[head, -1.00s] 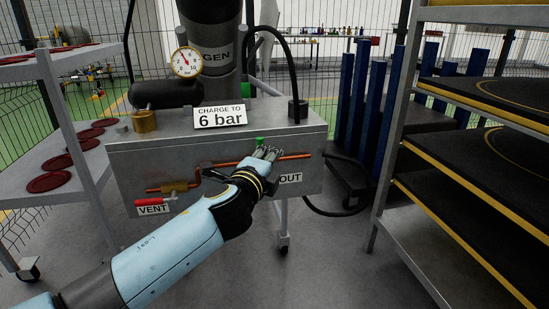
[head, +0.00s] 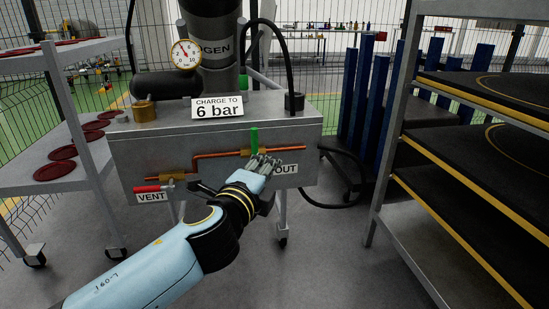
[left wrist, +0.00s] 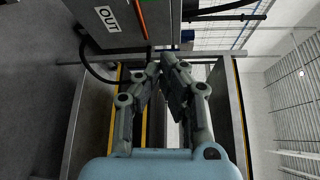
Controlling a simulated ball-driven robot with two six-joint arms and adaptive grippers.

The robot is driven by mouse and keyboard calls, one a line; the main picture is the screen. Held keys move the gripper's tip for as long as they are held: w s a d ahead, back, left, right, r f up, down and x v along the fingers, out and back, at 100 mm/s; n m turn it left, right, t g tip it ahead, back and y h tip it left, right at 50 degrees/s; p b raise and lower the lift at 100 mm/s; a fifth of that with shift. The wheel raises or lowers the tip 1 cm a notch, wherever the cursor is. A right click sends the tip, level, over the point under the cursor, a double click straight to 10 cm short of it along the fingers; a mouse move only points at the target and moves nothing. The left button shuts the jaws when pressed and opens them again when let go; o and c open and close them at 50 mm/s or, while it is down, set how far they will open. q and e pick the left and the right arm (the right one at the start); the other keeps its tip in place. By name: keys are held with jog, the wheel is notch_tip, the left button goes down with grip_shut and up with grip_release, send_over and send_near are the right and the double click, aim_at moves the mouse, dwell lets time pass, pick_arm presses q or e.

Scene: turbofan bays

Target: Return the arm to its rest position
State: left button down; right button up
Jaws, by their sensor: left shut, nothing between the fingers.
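My left arm (head: 165,265) reaches in from the lower left in the head view. My left gripper (head: 275,162) is in front of the grey charging cart (head: 125,155), close to the OUT label (head: 287,169) and just below a green handle (head: 254,140). Its fingers are together with nothing between them. In the left wrist view the fingers (left wrist: 160,68) converge at their tips, and the OUT label (left wrist: 107,18) shows at the upper left. My right gripper is not in view.
The cart carries a gauge (head: 186,54), a "6 bar" sign (head: 217,107) and a red VENT handle (head: 147,189). A shelf rack (head: 395,120) stands at the right. A shelf with dark red discs (head: 55,171) stands at the left. Floor in front of the cart is open.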

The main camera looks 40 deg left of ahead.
pick_arm(q)
jog(key=shift+s+d, duration=0.15)
jog(key=shift+s, duration=0.3)
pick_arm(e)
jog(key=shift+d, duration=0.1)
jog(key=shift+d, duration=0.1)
